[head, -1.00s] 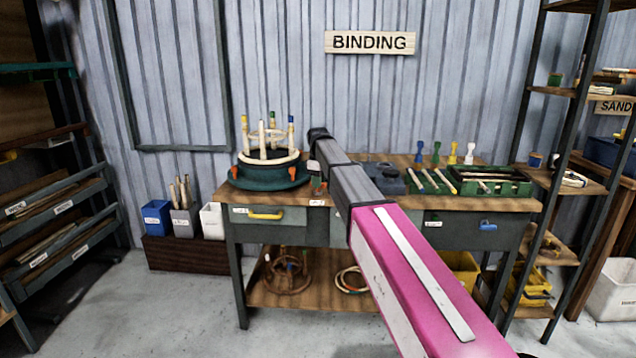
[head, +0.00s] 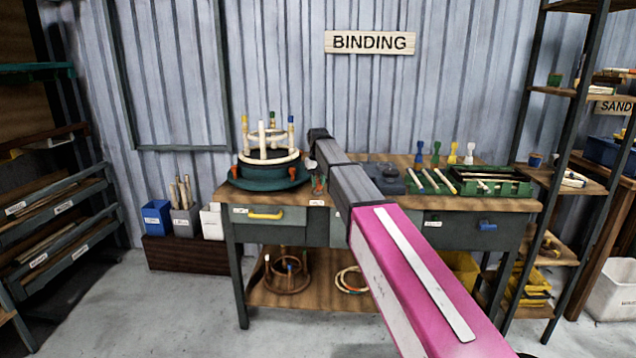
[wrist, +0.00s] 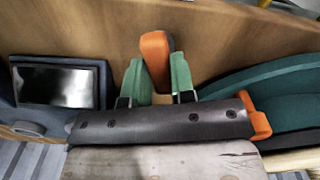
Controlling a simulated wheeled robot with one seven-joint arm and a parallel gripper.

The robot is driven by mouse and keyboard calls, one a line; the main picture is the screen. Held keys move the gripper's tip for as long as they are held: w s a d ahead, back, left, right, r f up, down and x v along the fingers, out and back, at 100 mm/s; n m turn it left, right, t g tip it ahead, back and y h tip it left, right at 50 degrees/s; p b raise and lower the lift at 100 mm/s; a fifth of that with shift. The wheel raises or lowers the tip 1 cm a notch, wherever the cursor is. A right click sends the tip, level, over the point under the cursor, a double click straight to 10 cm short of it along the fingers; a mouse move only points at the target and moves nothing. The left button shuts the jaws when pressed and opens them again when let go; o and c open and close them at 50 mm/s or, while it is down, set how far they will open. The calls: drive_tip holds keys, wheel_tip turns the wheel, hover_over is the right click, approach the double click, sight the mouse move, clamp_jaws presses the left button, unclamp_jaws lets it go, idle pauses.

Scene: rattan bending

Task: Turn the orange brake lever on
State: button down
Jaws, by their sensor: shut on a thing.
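The orange brake lever (wrist: 156,56) stands up between the two green fingers of my gripper (wrist: 157,76) in the wrist view. The fingers are shut on it, one on each side. In the head view the orange lever (head: 319,185) shows as a small patch at the front of the bench, just below the end of my arm. The fingers are too small to make out there. The round dark green turntable (head: 268,180) stands just left of the lever, and its edge also shows at the right of the wrist view (wrist: 270,82).
A second orange part (wrist: 255,116) sits by the turntable in the wrist view. A dark box with a glossy panel (wrist: 62,86) is left of my gripper. The wooden bench (head: 395,200) also carries a green tray (head: 523,188) with sticks at the right.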

sight(318, 182)
drive_tip(key=shift+m, duration=1.6)
drive_tip(key=c, duration=1)
unclamp_jaws()
drive_tip(key=shift+o, duration=0.2)
drive_tip(key=shift+r, duration=0.15)
wheel_tip(318, 182, up, 11)
drive_tip(key=shift+f, duration=0.2)
